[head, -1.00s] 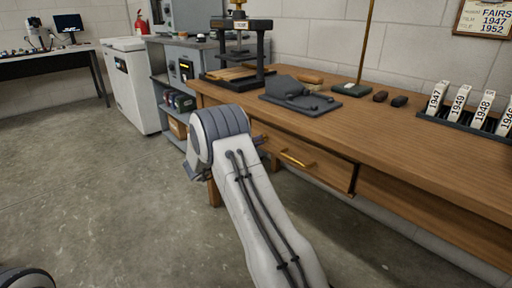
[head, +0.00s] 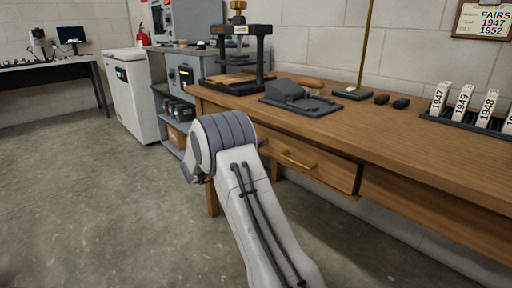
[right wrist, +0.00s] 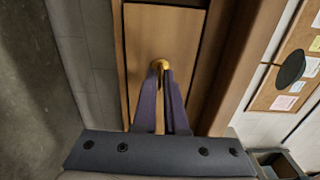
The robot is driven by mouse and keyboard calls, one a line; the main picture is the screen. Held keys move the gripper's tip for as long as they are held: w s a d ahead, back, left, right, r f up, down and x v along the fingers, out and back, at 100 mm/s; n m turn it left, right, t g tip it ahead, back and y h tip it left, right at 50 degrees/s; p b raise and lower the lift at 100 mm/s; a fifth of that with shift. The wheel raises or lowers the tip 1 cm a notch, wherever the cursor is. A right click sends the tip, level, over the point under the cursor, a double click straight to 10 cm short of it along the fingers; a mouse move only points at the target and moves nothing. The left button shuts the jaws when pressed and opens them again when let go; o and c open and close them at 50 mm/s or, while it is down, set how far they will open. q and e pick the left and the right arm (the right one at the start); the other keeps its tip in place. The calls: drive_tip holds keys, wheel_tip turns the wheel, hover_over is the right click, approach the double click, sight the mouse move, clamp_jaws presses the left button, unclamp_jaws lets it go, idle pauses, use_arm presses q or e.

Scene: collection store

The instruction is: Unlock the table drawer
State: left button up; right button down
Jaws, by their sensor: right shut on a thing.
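The wooden table (head: 420,140) has a drawer (head: 325,172) in its front with a brass bar handle (head: 298,161). I cannot tell whether the drawer sits fully flush. My right gripper (right wrist: 165,70) points straight at the drawer front (right wrist: 150,25) in the right wrist view. Its fingers are shut on a small brass piece (right wrist: 160,64) at the drawer front; the fingers hide most of it, so I cannot tell its shape. In the head view my right wrist hides most of the gripper, left of the handle. My left gripper is out of view.
On the table stand a black press (head: 238,60), a dark grey device (head: 300,98), two small dark blocks and a rack of year cards (head: 468,122). A shelf unit (head: 178,100) and a white cabinet (head: 130,95) stand left. The floor at left is clear.

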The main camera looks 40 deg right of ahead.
drive_tip(key=c, duration=1)
unclamp_jaws()
drive_tip(key=shift+c, duration=0.2)
drive_tip(key=shift+a, duration=0.1)
drive_tip(key=a+p, duration=0.3)
drive_tip(key=a, duration=0.7)
drive_tip(key=shift+s+a, duration=0.15)
drive_tip(key=shift+s, duration=0.25)
